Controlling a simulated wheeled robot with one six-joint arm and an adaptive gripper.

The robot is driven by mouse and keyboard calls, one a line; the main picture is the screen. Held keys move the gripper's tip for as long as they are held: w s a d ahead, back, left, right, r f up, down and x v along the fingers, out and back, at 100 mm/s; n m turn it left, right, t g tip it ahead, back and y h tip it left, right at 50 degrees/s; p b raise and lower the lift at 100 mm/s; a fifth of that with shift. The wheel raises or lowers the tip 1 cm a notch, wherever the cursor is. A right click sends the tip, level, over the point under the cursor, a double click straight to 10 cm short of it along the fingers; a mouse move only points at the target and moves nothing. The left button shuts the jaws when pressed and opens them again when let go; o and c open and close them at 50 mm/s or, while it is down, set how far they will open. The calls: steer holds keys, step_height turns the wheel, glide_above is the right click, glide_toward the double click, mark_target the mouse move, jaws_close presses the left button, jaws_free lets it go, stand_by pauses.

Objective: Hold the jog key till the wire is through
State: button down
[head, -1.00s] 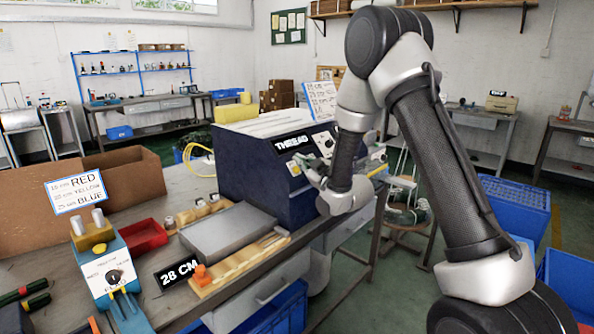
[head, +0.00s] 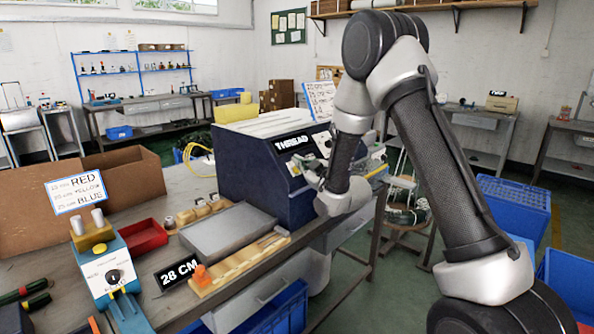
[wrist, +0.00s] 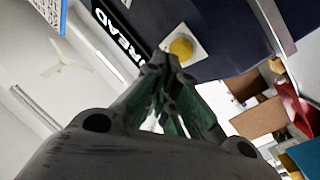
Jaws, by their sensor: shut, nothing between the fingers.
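The dark blue machine (head: 250,170) stands on the bench with a THREAD sign (head: 305,142) on its sloped front panel. A round yellow key on a white plate (wrist: 181,47) shows in the wrist view, beside the THREAD sign. My gripper (wrist: 168,68) is shut and empty, its fingertips close to the lower edge of that plate. I cannot tell whether they touch the key. In the head view my gripper (head: 303,170) is in front of the panel and covers part of it. A yellow wire (head: 197,150) loops out at the machine's left side.
A red tray (head: 143,237) and cardboard box (head: 125,175) stand left. Blue crates (head: 515,205) are at right.

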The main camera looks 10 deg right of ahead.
steer(key=shift+w+a+f, duration=0.2)
steer(key=shift+f, duration=0.1)
stand_by(0.6)
stand_by(1.6)
steer(key=shift+s+d+r, duration=0.35)
steer(key=shift+s+r, duration=0.15)
steer(key=shift+r, duration=0.05)
steer(key=shift+r, duration=0.1)
steer(key=s+d+r, duration=0.2)
steer(key=s+r, duration=0.1)
steer(key=shift+d+r, duration=0.1)
stand_by(0.4)
